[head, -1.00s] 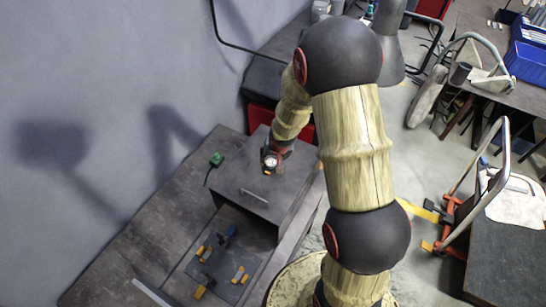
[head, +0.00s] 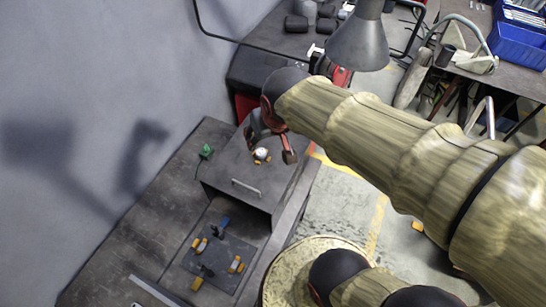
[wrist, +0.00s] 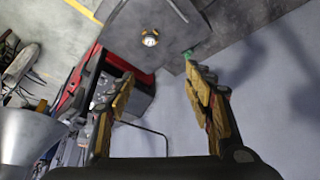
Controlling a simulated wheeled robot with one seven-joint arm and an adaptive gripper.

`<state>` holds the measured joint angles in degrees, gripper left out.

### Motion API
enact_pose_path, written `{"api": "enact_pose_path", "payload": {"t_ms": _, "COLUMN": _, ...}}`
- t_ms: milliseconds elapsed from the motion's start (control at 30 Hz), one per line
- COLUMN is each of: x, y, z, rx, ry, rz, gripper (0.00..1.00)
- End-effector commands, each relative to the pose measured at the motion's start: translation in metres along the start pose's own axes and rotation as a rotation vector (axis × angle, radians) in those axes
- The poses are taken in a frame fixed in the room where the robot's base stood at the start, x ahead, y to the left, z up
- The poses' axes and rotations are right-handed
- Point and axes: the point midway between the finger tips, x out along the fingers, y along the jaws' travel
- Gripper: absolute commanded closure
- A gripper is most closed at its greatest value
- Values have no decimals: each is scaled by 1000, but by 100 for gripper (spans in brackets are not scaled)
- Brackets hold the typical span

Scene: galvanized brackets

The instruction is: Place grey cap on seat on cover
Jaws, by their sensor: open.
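The cover (head: 225,175) is a dark grey box with a bar handle, standing on the bench by the wall. A small pale round piece, apparently the grey cap (head: 262,152), is on its top with orange bits beside it. In the wrist view the cap (wrist: 150,38) appears as a pale disc within a yellowish surround on the cover (wrist: 125,50). The seat is too small to make out, so I cannot tell exactly how the cap sits. My gripper (head: 272,145) is open above the cover's far end. In the wrist view its fingers (wrist: 160,82) are wide apart with nothing between them.
A dark plate (head: 232,250) with blue and orange clamps lies in front of the cover. A green button (head: 206,151) is left of it. A grey lamp shade (head: 358,43) and a red-black cabinet (head: 255,78) stand behind. The wall bounds the left.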

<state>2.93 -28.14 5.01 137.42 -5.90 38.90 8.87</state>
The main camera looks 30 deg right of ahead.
Motion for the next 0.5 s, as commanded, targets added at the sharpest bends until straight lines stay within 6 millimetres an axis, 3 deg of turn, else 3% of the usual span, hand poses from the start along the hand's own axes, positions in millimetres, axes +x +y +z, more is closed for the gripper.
{"api": "enact_pose_path", "payload": {"t_ms": 33, "x": -20, "y": -4, "z": 11, "rx": -21, "ry": 13, "rz": -15, "gripper": 48}}
{"api": "enact_pose_path", "payload": {"t_ms": 200, "x": -60, "y": -15, "z": 48, "rx": -84, "ry": 18, "rz": -61, "gripper": 48}}
{"api": "enact_pose_path", "payload": {"t_ms": 333, "x": -75, "y": -20, "z": 64, "rx": -111, "ry": 21, "rz": -83, "gripper": 48}}
{"api": "enact_pose_path", "payload": {"t_ms": 500, "x": -78, "y": -21, "z": 70, "rx": -121, "ry": 18, "rz": -90, "gripper": 48}}
